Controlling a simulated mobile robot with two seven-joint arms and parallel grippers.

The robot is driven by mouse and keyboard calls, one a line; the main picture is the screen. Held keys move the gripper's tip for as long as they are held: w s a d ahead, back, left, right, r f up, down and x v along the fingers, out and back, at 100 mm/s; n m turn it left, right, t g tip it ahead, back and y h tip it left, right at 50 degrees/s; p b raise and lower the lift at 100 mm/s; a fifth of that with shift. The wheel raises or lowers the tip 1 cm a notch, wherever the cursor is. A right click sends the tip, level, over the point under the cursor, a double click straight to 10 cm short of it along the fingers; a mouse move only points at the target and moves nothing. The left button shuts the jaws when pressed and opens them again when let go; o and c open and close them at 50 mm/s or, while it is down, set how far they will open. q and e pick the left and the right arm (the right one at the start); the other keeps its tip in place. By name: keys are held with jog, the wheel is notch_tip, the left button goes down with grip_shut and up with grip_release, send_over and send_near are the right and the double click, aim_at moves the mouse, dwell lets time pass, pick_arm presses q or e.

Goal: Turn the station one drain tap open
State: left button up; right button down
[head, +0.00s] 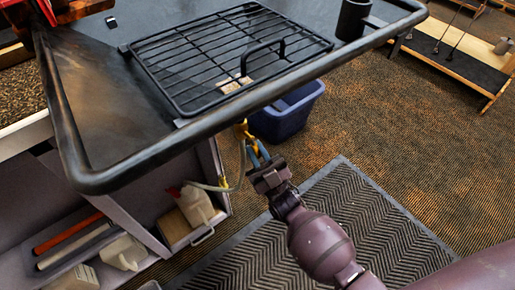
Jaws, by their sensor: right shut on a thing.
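The station's drain tap shows as a small yellow brass fitting (243,130) under the front rim of the black tray bench (150,157). A blue piece, which looks like its lever (263,151), reaches down from it to my right gripper (260,163). My right gripper comes up from the lower right and is shut on this lever. The jaws partly hide it, so I cannot tell the lever's exact angle. A grey hose (241,165) hangs below the fitting and curves left. My left gripper is not in view.
A blue tub (287,112) stands on the floor behind the tap. A black wire rack (190,70) with a handle lies on the bench, with a black cup (352,18) at right. Shelves with a white bottle (196,205) are at lower left. A grey mat (330,210) covers the floor.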

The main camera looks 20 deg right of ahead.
dwell(0.3)
jog(key=c, duration=1.1)
grip_release()
jog(key=shift+n, duration=0.3)
